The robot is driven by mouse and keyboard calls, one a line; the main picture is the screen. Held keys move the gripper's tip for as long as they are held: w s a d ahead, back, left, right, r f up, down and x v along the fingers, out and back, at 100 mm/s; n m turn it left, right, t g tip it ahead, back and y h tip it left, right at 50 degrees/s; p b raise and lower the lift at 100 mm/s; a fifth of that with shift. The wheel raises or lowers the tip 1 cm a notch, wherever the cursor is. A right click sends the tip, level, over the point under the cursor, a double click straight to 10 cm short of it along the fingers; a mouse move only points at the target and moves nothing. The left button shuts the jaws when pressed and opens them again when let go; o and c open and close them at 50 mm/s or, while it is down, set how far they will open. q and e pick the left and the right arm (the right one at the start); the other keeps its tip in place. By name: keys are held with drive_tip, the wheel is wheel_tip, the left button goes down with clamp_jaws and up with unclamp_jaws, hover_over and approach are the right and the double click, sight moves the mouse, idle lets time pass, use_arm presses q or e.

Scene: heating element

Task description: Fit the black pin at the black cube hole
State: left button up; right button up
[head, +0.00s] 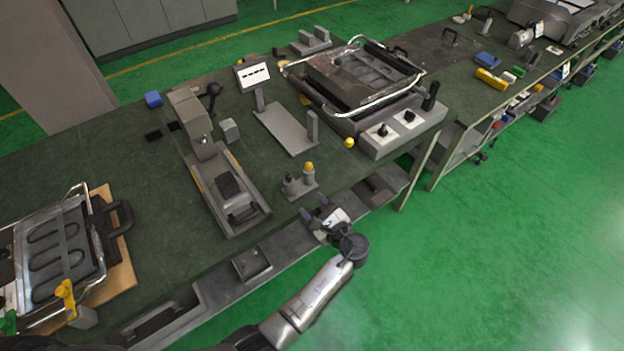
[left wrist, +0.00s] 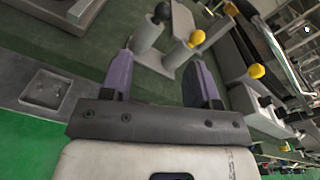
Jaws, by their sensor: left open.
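A small grey stand (head: 302,189) sits near the table's front edge. It holds a yellow-topped pin (head: 309,167) and a shorter black-topped pin (head: 290,181). In the left wrist view the black-topped pin (left wrist: 161,13) and the yellow-topped pin (left wrist: 195,38) show beyond the fingers. My left gripper (head: 322,211) is just in front of the stand, at the table's edge. Its purple fingers (left wrist: 162,72) are apart with nothing held between them. A dark block (head: 228,185) lies on the grey press; I cannot tell whether it is the black cube or has a hole. My right gripper is not in view.
The grey press (head: 205,150) stands left of the stand. A grey L-shaped plate (head: 284,128) lies behind it. A control box (head: 400,130) with black knobs and a framed heating unit (head: 360,75) are at the right. Another framed unit (head: 60,250) lies at lower left.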

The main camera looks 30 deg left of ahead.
sight(291, 179)
use_arm(q)
drive_tip(key=w+a+m, duration=0.1)
drive_tip(key=a, duration=0.1)
drive_tip(key=w+a+m, duration=0.1)
drive_tip(key=a+m, duration=0.1)
drive_tip(key=a, duration=0.1)
drive_tip(key=w+a+m+b, duration=0.1)
drive_tip(key=a+m, duration=0.1)
drive_tip(key=a, duration=0.1)
drive_tip(key=shift+a+r, duration=0.15)
drive_tip(key=shift+r, duration=0.25)
drive_tip(key=shift+x, duration=0.8)
drive_tip(key=shift+b+x, duration=0.4)
drive_tip(key=shift+x, duration=1.55)
drive_tip(key=shift+s+r, duration=0.1)
drive_tip(key=shift+c, duration=0.4)
drive_tip(key=c, duration=0.9)
